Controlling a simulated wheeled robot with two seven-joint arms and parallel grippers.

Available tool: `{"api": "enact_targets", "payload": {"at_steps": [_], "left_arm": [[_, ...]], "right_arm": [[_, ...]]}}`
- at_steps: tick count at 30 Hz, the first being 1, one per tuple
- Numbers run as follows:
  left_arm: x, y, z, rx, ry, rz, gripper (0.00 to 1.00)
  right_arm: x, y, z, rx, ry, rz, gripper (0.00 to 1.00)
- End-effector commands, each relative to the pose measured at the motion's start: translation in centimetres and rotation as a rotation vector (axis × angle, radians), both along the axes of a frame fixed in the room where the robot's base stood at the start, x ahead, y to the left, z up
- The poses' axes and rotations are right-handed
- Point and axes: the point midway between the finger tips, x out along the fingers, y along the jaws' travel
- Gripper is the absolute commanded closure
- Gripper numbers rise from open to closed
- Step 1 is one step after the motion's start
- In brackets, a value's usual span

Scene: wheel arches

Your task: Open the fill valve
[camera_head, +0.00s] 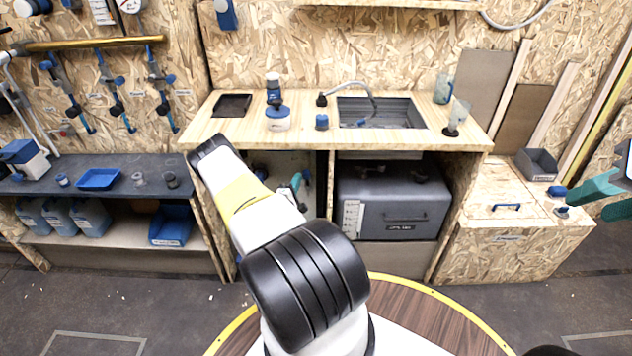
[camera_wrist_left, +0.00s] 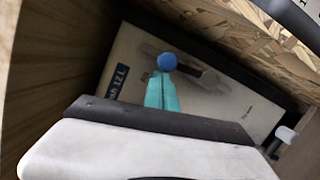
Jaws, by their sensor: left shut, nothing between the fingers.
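My left gripper (camera_head: 296,184) reaches into the open compartment under the counter, left of the grey tank. In the left wrist view its teal fingers (camera_wrist_left: 162,92) are together and empty. A round blue knob (camera_wrist_left: 167,61) shows right at the fingertips; it may be the fill valve's handle, and I cannot tell whether they touch. Behind it is a pale tank (camera_wrist_left: 128,58) with a dark label ending in "12 L". My forearm hides part of the compartment in the head view. My right gripper (camera_head: 584,204) is at the right edge, its teal fingers apart and empty.
The grey tank (camera_head: 400,212) fills the right-hand bay. Above are the counter (camera_head: 226,128), sink (camera_head: 385,112) and tap (camera_head: 348,86). A wooden wall (camera_wrist_left: 28,75) lies close on the left in the wrist view. A low wooden cabinet (camera_head: 500,258) stands near my right gripper.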

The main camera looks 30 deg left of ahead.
Motion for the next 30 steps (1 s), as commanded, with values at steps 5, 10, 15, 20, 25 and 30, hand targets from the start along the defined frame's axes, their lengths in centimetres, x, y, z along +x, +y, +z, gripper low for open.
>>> {"api": "enact_targets", "payload": {"at_steps": [5,10,15,20,25,30], "left_arm": [[0.3,-0.4,0.3,-0.001,0.0,0.001,1.0],[0.4,-0.6,0.4,-0.002,0.0,0.001,1.0],[0.4,-0.6,0.4,-0.002,0.0,0.001,1.0],[0.4,-0.7,0.4,-0.003,-0.002,0.001,1.0],[0.4,-0.7,0.4,-0.003,-0.002,0.0,1.0],[-0.1,0.4,0.4,0.0,-0.002,-0.002,1.0]], "right_arm": [[0.0,0.0,0.0,0.0,0.0,0.0,0.64],[0.0,0.0,0.0,0.0,0.0,0.0,0.64],[0.0,0.0,0.0,0.0,0.0,0.0,0.64],[0.0,0.0,0.0,0.0,0.0,0.0,0.64],[0.0,0.0,0.0,0.0,0.0,0.0,0.64],[0.0,0.0,0.0,0.0,0.0,0.0,0.64]]}}
